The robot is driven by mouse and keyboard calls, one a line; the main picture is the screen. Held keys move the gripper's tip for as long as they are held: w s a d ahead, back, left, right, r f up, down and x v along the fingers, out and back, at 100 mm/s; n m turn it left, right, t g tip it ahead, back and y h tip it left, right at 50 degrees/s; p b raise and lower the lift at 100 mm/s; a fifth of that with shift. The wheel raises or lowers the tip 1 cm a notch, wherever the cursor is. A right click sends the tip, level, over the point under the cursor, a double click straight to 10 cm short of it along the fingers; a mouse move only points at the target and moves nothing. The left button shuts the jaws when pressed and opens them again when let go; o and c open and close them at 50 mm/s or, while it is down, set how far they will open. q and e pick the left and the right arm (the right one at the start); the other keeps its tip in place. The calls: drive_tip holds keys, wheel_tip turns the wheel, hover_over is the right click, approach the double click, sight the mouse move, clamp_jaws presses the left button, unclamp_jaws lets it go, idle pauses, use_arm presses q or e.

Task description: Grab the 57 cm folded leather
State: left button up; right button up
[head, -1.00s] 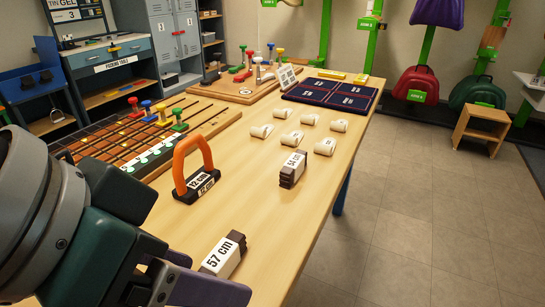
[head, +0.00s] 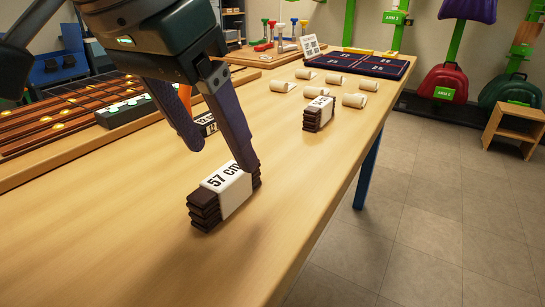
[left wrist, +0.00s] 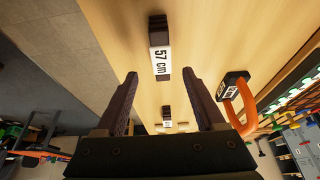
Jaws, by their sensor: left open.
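The folded leather labelled 57 cm (head: 222,195) is a dark brown stack with a white band, lying on the wooden table near its front edge. It also shows in the left wrist view (left wrist: 160,58), beyond the fingertips. My left gripper (head: 222,160) is open and empty above the table. In the head view one finger overlaps the far end of the leather; I cannot tell whether they touch. In the left wrist view the fingers (left wrist: 162,80) are apart, with the leather beyond the gap and not between them. My right gripper is not in view.
Another banded leather stack (head: 318,114) stands farther back on the table. The 12 cm tool with the orange handle (left wrist: 244,98) is beside the gripper, partly hidden in the head view. Several cream rolls (head: 335,79) and a navy tray (head: 368,73) lie beyond. The front table (head: 110,240) is clear.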

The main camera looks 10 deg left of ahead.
sight(224, 175)
use_arm(q)
drive_tip(key=x, duration=0.2)
drive_tip(key=b+x, duration=0.1)
drive_tip(key=x, duration=0.1)
drive_tip(key=b+x, duration=0.1)
drive_tip(key=x, duration=0.1)
drive_tip(key=shift+s+a+f, duration=0.15)
drive_tip(key=shift+s+a, duration=0.15)
drive_tip(key=shift+c, duration=0.3)
clamp_jaws()
